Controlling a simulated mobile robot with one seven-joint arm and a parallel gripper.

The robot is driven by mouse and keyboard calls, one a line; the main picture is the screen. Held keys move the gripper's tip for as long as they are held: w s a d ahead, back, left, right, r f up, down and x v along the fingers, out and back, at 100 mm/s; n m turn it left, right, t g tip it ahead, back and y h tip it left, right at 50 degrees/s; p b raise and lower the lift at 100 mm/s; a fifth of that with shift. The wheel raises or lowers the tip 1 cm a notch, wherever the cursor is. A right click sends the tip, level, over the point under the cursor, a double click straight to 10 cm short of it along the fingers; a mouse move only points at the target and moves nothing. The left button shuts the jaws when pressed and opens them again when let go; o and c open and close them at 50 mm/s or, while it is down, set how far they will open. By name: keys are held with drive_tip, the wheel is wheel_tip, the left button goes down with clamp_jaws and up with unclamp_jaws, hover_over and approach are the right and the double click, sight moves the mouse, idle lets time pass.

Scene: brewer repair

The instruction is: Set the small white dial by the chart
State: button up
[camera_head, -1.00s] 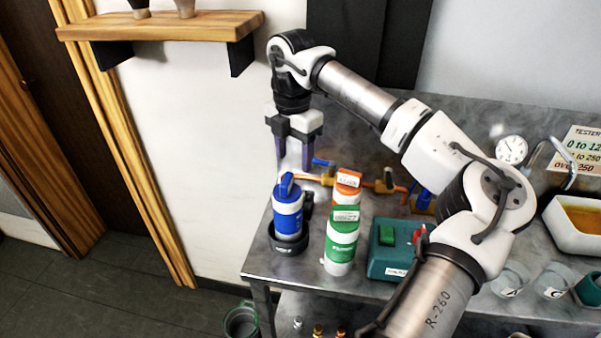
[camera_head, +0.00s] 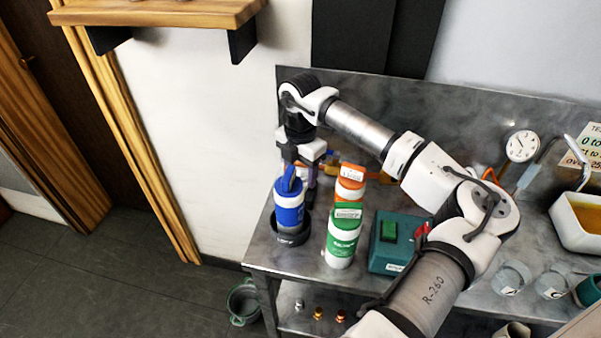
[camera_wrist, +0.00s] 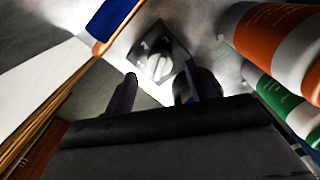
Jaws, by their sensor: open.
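In the head view my gripper (camera_head: 301,168) points down behind the blue bottle, fingertips partly hidden.
A blue-topped bottle (camera_head: 289,208) in a black holder, an orange bottle (camera_head: 350,186) and a green bottle (camera_head: 342,240) stand close to my gripper. A teal box (camera_head: 386,255) with a green switch is right of them. A round gauge (camera_head: 522,146) stands farther right.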

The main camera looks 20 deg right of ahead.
drive_tip(key=shift+f, duration=1.4)
drive_tip(key=shift+c, duration=0.4)
drive_tip(key=c, duration=0.9)
